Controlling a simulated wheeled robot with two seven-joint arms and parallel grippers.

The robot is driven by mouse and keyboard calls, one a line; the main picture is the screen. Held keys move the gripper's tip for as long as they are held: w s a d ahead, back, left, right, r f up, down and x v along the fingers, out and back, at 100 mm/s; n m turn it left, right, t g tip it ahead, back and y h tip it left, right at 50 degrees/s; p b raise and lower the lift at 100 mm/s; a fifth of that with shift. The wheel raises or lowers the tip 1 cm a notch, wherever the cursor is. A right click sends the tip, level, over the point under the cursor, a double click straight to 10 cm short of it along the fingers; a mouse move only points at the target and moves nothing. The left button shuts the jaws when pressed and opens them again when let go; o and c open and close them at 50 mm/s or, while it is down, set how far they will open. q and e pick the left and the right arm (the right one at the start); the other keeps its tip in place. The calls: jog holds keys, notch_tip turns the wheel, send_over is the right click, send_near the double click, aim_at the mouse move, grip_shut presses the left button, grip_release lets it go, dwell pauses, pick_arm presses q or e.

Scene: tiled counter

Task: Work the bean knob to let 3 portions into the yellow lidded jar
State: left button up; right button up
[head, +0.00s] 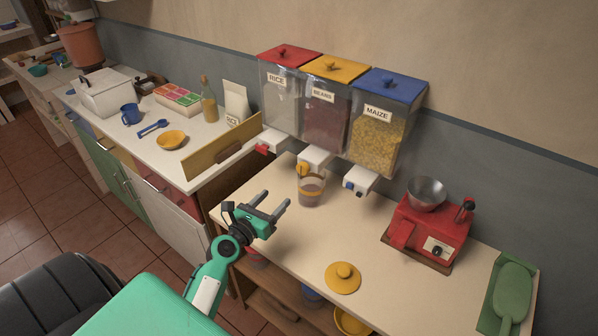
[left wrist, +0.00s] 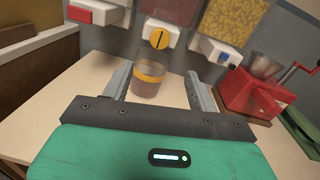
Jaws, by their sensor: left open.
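The beans dispenser (head: 325,112) is the middle one of three on the wall, with a yellow lid. Its yellow bean knob (head: 302,168) sits on the white spout; the knob also shows in the left wrist view (left wrist: 159,38). A clear jar with a yellow band (head: 311,190) stands upright under that spout, with brownish contents low inside; it also shows in the left wrist view (left wrist: 149,78). A yellow lid (head: 343,277) lies on the counter. My left gripper (head: 283,202) is open and empty, in front of the jar, fingers pointing towards it. My right gripper is not in view.
The rice dispenser (head: 282,100) with its red knob and the maize dispenser (head: 375,140) with its blue knob flank the beans. A red grinder (head: 430,230) with a metal bowl and a green scoop (head: 512,290) stand at the right. The counter's middle is clear.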

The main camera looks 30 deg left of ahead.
aim_at(301, 172)
pick_arm(q)
jog(key=w+p, duration=0.1)
jog(key=w, duration=1.2)
jog(key=shift+w+p, duration=0.3)
jog(key=shift+w, duration=0.05)
jog(key=c, duration=1)
jog(key=shift+f+m, duration=0.1)
jog(key=shift+m, duration=0.2)
